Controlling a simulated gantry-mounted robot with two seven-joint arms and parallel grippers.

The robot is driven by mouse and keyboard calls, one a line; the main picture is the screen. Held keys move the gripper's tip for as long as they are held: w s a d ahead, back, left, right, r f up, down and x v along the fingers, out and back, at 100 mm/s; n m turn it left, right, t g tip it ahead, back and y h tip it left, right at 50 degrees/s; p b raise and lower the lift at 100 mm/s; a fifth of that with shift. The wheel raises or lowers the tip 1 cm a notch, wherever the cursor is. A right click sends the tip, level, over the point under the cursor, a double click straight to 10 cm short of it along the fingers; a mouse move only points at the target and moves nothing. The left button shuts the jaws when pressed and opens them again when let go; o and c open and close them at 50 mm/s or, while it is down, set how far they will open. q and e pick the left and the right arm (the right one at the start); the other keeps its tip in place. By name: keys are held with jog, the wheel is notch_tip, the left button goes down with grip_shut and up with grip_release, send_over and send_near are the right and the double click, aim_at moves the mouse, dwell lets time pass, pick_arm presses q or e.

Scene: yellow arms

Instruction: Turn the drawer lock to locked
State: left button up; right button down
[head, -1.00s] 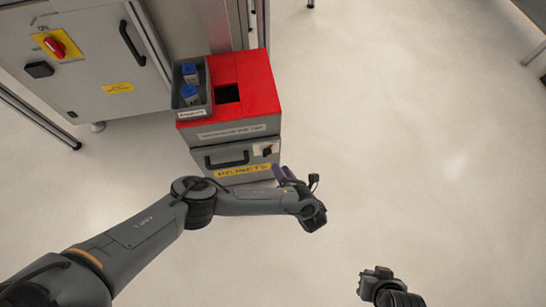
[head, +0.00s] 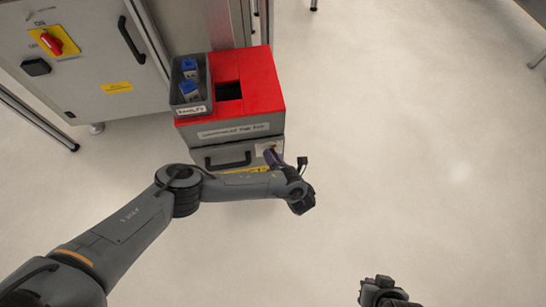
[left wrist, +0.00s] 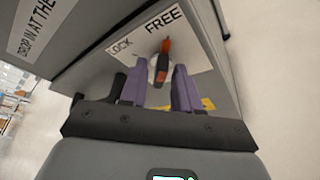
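The drawer lock (left wrist: 160,66) is a round silver disc with an orange-tipped dark lever, on a white label reading LOCK at left and FREE at upper right. In the left wrist view its lever points up toward FREE. The grey drawer (head: 212,162) has a black handle and sits under a red-topped box (head: 259,92). My left gripper (left wrist: 158,88) is open, its purple fingers either side of the lock's lower part; I cannot tell whether they touch it.
A grey bin (head: 189,108) with blue items stands on the box's left side. A grey cabinet (head: 95,60) with a red switch (head: 51,43) stands at the upper left. The floor (head: 420,150) to the right is clear.

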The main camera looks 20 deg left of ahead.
pick_arm(q)
jog(key=shift+d, duration=0.1)
grip_shut()
jog(key=shift+s+a+n+t+h+p, duration=0.2)
jog(key=shift+n+t+h+p, duration=0.75)
jog(key=shift+n, duration=1.1)
jog(key=shift+s+a+n+t+h+p, duration=0.1)
jog(key=shift+a+n+t+h+p, duration=0.3)
jog(key=shift+n+h, duration=1.3)
jog(key=shift+s+a+n+t+h+p, duration=0.1)
jog(key=shift+n+t+h+p, duration=0.6)
jog(key=shift+n, duration=1.65)
jog(key=shift+t+h, duration=0.25)
